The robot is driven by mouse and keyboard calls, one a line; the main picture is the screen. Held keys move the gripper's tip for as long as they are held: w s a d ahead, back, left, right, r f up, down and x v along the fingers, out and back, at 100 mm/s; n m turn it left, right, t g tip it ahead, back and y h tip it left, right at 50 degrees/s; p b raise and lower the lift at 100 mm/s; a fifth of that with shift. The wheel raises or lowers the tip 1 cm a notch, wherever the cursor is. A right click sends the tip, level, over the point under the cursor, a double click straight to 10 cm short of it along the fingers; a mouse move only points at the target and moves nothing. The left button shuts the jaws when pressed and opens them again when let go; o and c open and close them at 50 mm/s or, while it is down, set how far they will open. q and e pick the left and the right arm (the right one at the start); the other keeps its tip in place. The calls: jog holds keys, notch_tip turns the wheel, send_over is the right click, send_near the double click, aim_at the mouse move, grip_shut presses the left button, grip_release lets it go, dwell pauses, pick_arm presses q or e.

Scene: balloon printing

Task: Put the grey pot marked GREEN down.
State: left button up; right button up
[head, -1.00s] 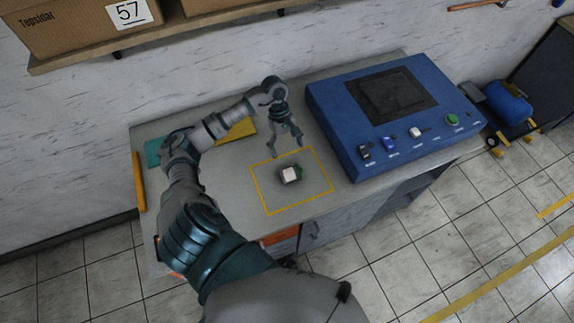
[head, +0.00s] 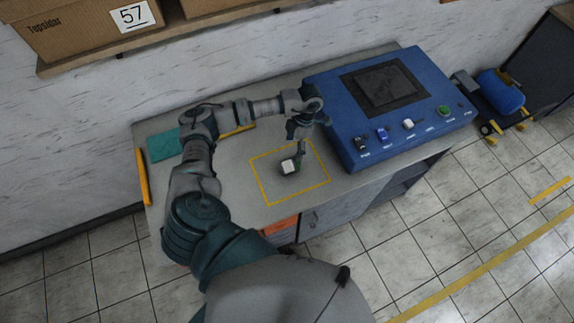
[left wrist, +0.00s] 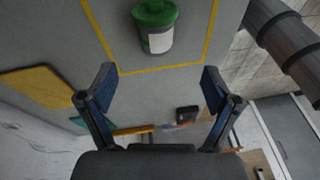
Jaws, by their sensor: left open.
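The small grey pot (head: 289,167) stands inside the yellow outlined square on the table, with its pale label facing the head camera. In the left wrist view the pot (left wrist: 157,28) shows a green top and a white label; any writing is too small to read. My left gripper (head: 299,151) is beside the pot, at its upper right in the head view, and partly overlaps it there. In the left wrist view its two fingers (left wrist: 157,80) are spread wide, with nothing between them and the pot beyond their tips. My right gripper is not in view.
A blue control console (head: 415,130) with a dark screen and several buttons stands to the right of the square. The table (head: 240,197) is bare around the square.

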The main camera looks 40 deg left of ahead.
pick_arm(q)
jog(key=x, duration=0.6)
jog(key=shift+f+p, duration=0.3)
jog(key=shift+p, duration=0.1)
jog(key=x, duration=0.3)
jog(key=p+x, duration=0.1)
jog(key=x, duration=0.1)
jog(key=shift+w+a+f, duration=0.15)
jog(key=shift+w, duration=0.1)
jog(key=c, duration=1.3)
jog(key=shift+s+a+r, duration=0.15)
jog(key=shift+s+r, duration=0.05)
jog(key=shift+r, duration=0.05)
jog(key=s+a+r+b, duration=0.1)
jog(key=s+a+r, duration=0.25)
jog(key=s, duration=0.25)
jog(key=s+a+r+b, duration=0.1)
jog(key=s+a+r, duration=0.25)
jog(key=s, duration=0.25)
jog(key=m+t+y, duration=0.3)
jog(key=m, duration=1.3)
send_near(288, 162)
jog(key=d, duration=0.2)
jog(key=w+d+r+m+t+h, duration=0.1)
jog(key=w+d+r+m+t, duration=0.2)
jog(key=w+d+r+m, duration=0.4)
notch_tip(288, 162, up, 2)
jog(key=d+m, duration=0.2)
jog(key=m, duration=0.3)
jog(key=shift+m+h, duration=0.4)
